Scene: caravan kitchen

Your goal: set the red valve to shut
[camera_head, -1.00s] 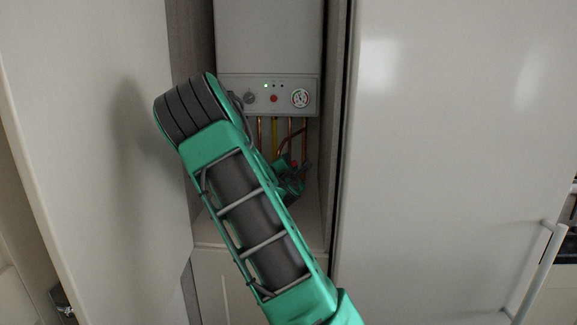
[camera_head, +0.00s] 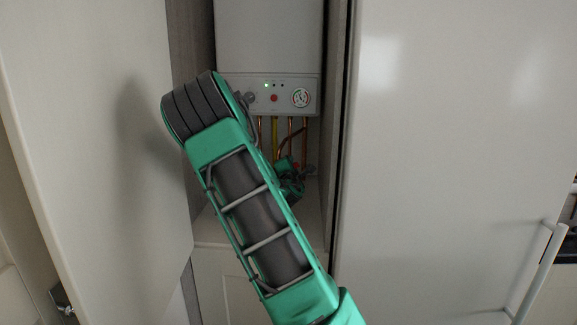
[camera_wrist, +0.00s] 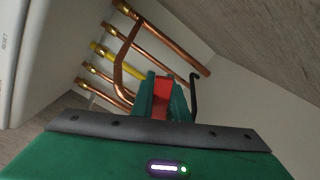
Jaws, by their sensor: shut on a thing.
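The red valve's handle (camera_wrist: 163,84) shows in the wrist view between the two green fingers of my gripper (camera_wrist: 163,92). My gripper is shut on this red handle. In the head view a small bit of the red valve (camera_head: 296,166) shows beside my gripper (camera_head: 291,182), low in the cupboard under the boiler. My arm and fingers hide most of the valve. The handle's exact angle to its pipe cannot be told.
The white boiler (camera_head: 268,45) hangs above, with a dial and a red button on its panel. Copper pipes (camera_wrist: 165,48) and a yellow pipe (camera_wrist: 101,48) run close to my gripper. Cupboard walls stand close on both sides. A white door (camera_head: 90,130) is at left.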

